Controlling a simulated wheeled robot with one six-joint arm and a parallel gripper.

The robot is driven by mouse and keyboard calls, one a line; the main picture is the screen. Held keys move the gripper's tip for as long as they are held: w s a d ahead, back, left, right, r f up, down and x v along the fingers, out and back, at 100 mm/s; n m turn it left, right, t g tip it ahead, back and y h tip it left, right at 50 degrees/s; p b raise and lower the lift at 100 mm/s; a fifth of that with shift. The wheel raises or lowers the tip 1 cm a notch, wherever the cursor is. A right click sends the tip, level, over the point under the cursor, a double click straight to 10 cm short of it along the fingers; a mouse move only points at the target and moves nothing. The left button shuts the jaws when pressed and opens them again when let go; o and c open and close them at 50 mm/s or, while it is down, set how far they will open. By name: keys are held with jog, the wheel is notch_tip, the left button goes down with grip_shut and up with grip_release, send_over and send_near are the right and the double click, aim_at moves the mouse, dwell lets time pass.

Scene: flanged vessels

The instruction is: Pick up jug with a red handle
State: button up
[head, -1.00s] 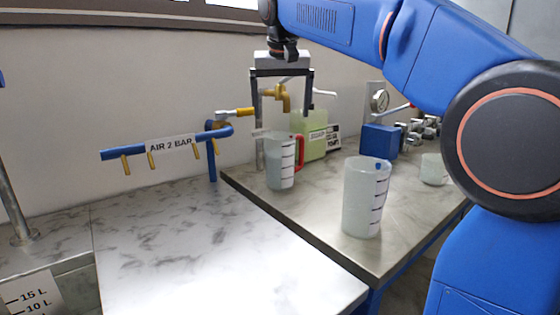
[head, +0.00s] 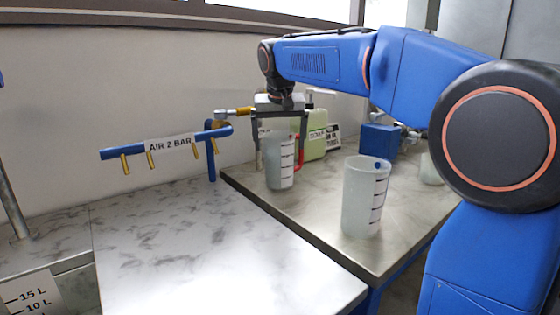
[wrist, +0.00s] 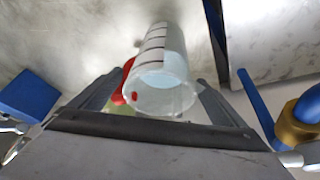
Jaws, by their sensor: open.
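The jug with a red handle (head: 279,163) stands upright on the right-hand marble counter, with dark level marks on its side. Its red handle (head: 299,151) is on its right in the head view. My gripper (head: 281,158) is open above the jug, its two fingers reaching down on either side of the upper part. In the wrist view the jug (wrist: 165,75) shows between the open fingers, and its red handle (wrist: 123,86) is close to the left finger. Contact with the handle cannot be told.
A second jug (head: 364,200) with a blue mark stands nearer on the same counter. A green canister (head: 317,134) is just behind the target jug, and a blue box (head: 379,140) is further right. A blue air pipe (head: 165,143) runs along the wall. The left counter (head: 190,255) is bare.

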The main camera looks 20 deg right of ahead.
jog(key=shift+f, duration=0.1)
jog(key=c, duration=2)
jog(key=shift+c, duration=0.9)
jog(key=shift+w, duration=0.1)
